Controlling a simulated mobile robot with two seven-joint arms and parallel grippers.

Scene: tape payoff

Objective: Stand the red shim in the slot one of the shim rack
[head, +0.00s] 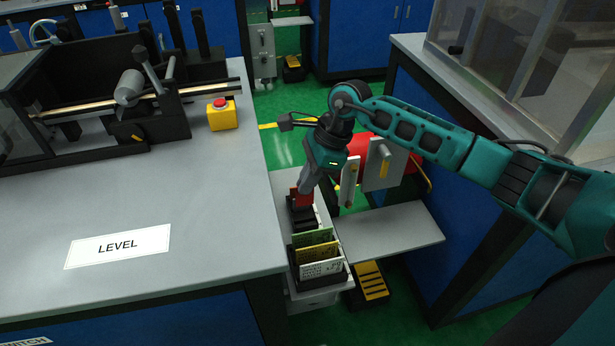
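The red shim (304,198) is a small red piece at the lower end of my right gripper (308,187), which points down and appears shut on it. The shim is at the far end of a row of black holders, just over or in a small black holder (300,215); I cannot tell whether it touches. In front of it, a black shim rack (337,282) holds upright white, yellow and green cards with small print. Slot labels are too small to read. My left gripper is out of view.
A grey bench (200,250) with a LEVEL label (118,246) and a yellow box with a red button (221,114) stands at left. A grey shelf (390,233) lies right of the rack.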

